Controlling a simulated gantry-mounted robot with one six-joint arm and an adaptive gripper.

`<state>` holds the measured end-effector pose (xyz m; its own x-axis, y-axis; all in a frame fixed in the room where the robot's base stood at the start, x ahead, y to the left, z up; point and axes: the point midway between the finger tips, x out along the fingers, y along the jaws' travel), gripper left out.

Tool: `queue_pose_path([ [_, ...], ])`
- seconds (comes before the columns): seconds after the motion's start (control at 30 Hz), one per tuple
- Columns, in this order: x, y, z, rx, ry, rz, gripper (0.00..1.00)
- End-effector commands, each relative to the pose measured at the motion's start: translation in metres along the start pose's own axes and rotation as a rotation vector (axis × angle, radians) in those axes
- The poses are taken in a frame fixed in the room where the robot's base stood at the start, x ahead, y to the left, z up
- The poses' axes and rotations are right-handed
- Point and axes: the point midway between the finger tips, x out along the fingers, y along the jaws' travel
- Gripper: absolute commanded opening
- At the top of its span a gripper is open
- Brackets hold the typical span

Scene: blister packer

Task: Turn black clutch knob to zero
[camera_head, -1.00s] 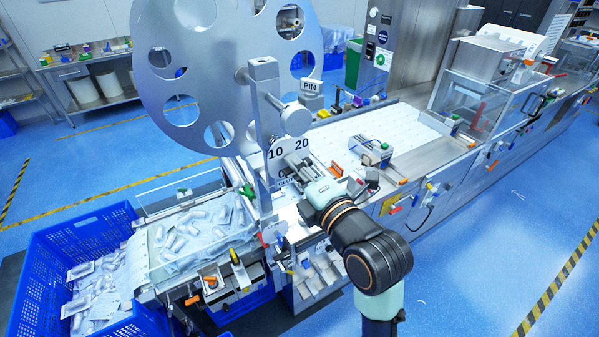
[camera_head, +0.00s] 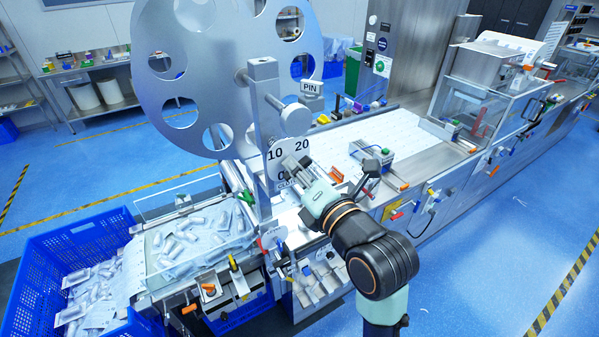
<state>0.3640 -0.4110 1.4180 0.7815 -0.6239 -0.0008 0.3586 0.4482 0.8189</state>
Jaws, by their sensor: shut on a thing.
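A white dial plate (camera_head: 276,154) marked 10, 20 and 0 stands upright below the large metal disc, with a partly covered label under it that seems to start "CLU". My gripper (camera_head: 292,166) is at the front of this dial, its fingers over the middle of the scale. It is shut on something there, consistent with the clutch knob. The knob is hidden behind the fingers, so its pointer and setting cannot be read. My arm reaches in from the lower right.
A large disc with round holes (camera_head: 222,62) rises above the dial. A tag reading PIN (camera_head: 311,88) is at its right. A metal post (camera_head: 262,130) stands close left of my gripper. A blue crate (camera_head: 38,285) with packs is at lower left. Floor at right is clear.

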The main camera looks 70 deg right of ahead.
Motion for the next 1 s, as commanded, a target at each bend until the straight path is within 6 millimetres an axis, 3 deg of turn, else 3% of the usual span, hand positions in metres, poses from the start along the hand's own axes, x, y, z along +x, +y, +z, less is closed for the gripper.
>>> queue_pose_path([
  [0.2,-0.0002,-0.0014,-0.0003,-0.182,-0.002,0.001,0.0],
  [0.5,-0.0001,-0.0013,-0.0002,-0.209,-0.001,0.001,0.0],
  [0.8,-0.0002,-0.0023,-0.0001,-0.477,-0.002,0.001,0.0],
  [1.0,-0.0001,-0.0014,0.0006,-0.494,-0.001,0.0,0.0],
])
